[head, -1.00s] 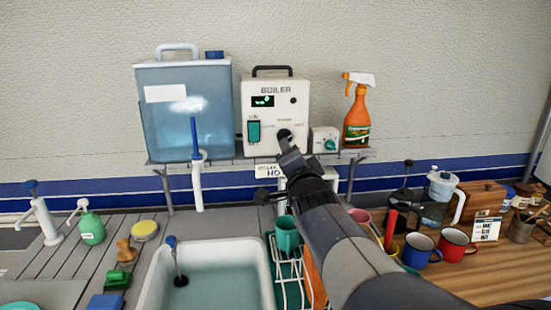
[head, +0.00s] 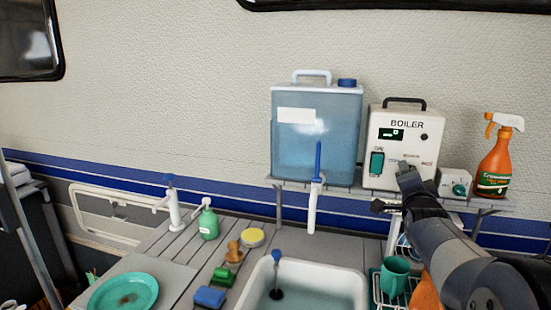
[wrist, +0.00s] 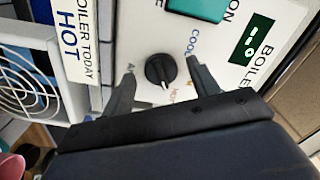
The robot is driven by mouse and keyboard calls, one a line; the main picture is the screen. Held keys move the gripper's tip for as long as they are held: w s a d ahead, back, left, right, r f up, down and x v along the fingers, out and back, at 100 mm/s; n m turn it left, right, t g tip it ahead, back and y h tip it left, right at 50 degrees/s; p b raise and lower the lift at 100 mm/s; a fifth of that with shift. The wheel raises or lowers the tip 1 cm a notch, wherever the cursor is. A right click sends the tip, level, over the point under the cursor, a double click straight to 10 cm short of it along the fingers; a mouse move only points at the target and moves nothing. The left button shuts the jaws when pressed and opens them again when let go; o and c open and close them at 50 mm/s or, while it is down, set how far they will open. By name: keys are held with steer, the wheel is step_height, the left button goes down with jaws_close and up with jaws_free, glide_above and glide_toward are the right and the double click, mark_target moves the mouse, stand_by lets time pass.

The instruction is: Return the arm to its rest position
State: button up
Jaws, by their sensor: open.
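My gripper (head: 394,190) is at the end of my raised arm on the right of the head view, in front of the lower part of the white boiler (head: 398,115). In the wrist view my gripper (wrist: 160,72) is open, with its two fingers spread on either side of the boiler's black dial (wrist: 160,70). Nothing is held between them. I cannot tell whether a finger touches the panel. The dial is hidden behind my gripper in the head view.
A blue water tank (head: 316,135) and an orange spray bottle (head: 495,160) flank the boiler on the shelf. Below are the sink (head: 345,290), a drying rack with a green mug (head: 394,275), and a green plate (head: 123,293). A fan (wrist: 30,85) is beside the boiler.

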steer(key=shift+w+d, duration=0.1)
steer(key=shift+w, duration=0.25)
steer(key=shift+s, duration=0.1)
steer(key=b+v, duration=0.1)
steer(key=v, duration=0.9)
steer(key=w+d+n+p, duration=0.3)
steer(key=w+n+p, duration=0.6)
steer(key=n, duration=1)
steer(key=shift+w+d+p, duration=0.25)
steer(key=shift+w+p, duration=0.05)
steer(key=shift+p, duration=0.35)
stand_by(0.4)
steer(key=shift+n, duration=0.3)
